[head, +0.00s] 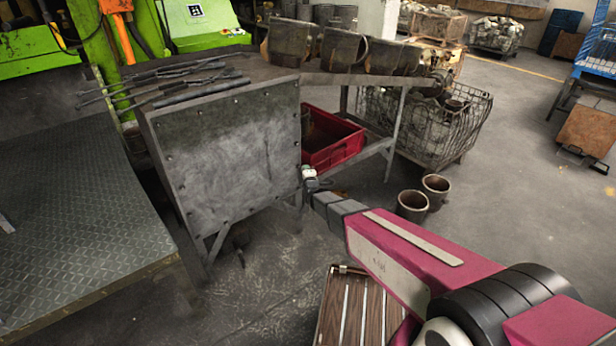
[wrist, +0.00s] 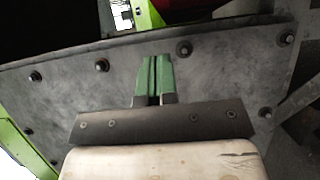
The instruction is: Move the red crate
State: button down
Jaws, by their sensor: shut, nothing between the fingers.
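The red crate (head: 330,139) sits on the lower shelf (head: 372,146) under the metal workbench, open at the top, with its left part hidden behind the bench's bolted side panel. My gripper (head: 309,173) is at the right edge of that panel, in front of and below the crate in the head view. In the wrist view its green fingers (wrist: 154,78) are together with nothing between them, in front of the grey bolted panel (wrist: 70,90). A dark red patch at the top of the wrist view may be the crate (wrist: 188,10).
Long tools (head: 180,85) and several dark metal cylinders (head: 345,48) lie on the bench top. A wire basket (head: 430,125) stands right of the shelf. Two metal pots (head: 412,206) stand on the floor.

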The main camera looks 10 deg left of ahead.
aim_at(312, 157)
jog(key=shift+w, duration=3.6)
jog(key=shift+w+d, duration=0.3)
jog(key=shift+w, duration=0.4)
jog(key=shift+w+d, duration=0.25)
jog(key=shift+w, duration=0.4)
